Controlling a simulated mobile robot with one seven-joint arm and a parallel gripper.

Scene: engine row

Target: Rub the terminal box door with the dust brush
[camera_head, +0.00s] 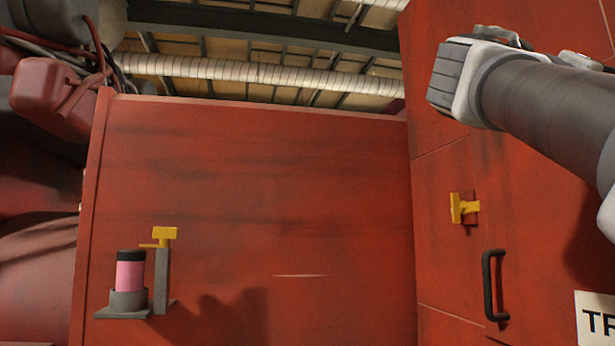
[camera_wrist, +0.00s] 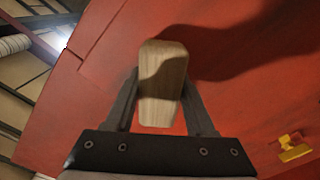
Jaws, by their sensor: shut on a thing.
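The dust brush (camera_wrist: 162,85) shows in the wrist view as a pale wooden block, partly in shadow. My gripper (camera_wrist: 161,76) is shut on it, one dark finger on each side. The brush's bristles are hidden. Behind it is a red surface (camera_wrist: 240,95) with a dark shadow; whether the brush touches it I cannot tell. In the head view, the red panel at right, which looks like the terminal box door (camera_head: 445,265), carries a black handle (camera_head: 489,286) and a yellow latch (camera_head: 464,208). A yellow latch also shows in the wrist view (camera_wrist: 293,149).
A white label (camera_head: 597,322) is cut off at the right edge. A pink, black-topped cylinder (camera_head: 130,274) stands in a grey holder (camera_head: 124,303) on the red back wall, beside a grey post with a yellow top (camera_head: 164,237). Red machinery and cables (camera_head: 52,97) are at left.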

